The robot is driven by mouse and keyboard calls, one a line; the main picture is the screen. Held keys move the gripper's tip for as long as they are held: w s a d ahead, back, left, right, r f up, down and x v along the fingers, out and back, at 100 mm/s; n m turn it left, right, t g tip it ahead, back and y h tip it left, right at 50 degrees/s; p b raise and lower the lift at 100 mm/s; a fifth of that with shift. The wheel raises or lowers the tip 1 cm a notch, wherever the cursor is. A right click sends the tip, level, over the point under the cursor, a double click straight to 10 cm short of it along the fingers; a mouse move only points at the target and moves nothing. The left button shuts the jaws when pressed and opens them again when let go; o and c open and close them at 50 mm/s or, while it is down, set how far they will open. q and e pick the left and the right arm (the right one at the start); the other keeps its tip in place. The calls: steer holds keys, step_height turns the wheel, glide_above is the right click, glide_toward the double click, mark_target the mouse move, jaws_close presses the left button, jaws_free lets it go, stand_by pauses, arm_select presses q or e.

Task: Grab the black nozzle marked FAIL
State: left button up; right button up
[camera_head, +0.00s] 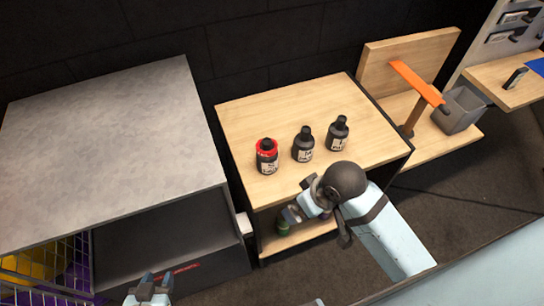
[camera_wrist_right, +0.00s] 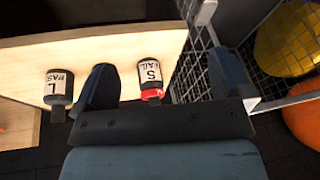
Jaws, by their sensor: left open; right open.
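A black nozzle with a red collar (camera_head: 266,157) stands upright at the left of a row of black nozzles on the wooden table (camera_head: 240,110). A black nozzle (camera_head: 303,145) stands in the middle, and another (camera_head: 338,133) at the right. My left gripper (camera_head: 148,288) is open and empty at the bottom left.
A grey-topped cabinet (camera_head: 110,140) stands left of the table, with a wire basket (camera_head: 40,280) below it. A wooden stand with an orange bar (camera_head: 415,82) and a grey bin (camera_head: 458,110) are at the right. The table behind the nozzles is clear.

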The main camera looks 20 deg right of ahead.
steer(key=w+a+r+n+g, duration=0.2)
steer(key=w+a, duration=0.4)
steer(key=w, duration=0.4)
step_height(320, 180, up, 6)
steer(key=m+g+h, duration=0.1)
steer(key=h, duration=0.1)
glide_above(267, 147)
steer(key=w, duration=0.2)
step_height(267, 147, down, 8)
steer(key=shift+d+f+p, duration=0.1)
steer(key=shift+d+p, duration=0.05)
steer(key=shift+p, duration=0.25)
steer(key=f, duration=0.2)
steer(key=f+p, duration=0.1)
steer(key=f, duration=0.1)
steer(key=shift+s+d, duration=0.1)
steer(key=shift+s, duration=0.15)
steer(key=shift+f, duration=0.65)
arm_select(q)
steer(key=shift+s+r, duration=0.4)
steer(key=shift+r, duration=0.4)
arm_select(e)
steer(key=c, duration=1.1)
steer(key=shift+r, duration=0.1)
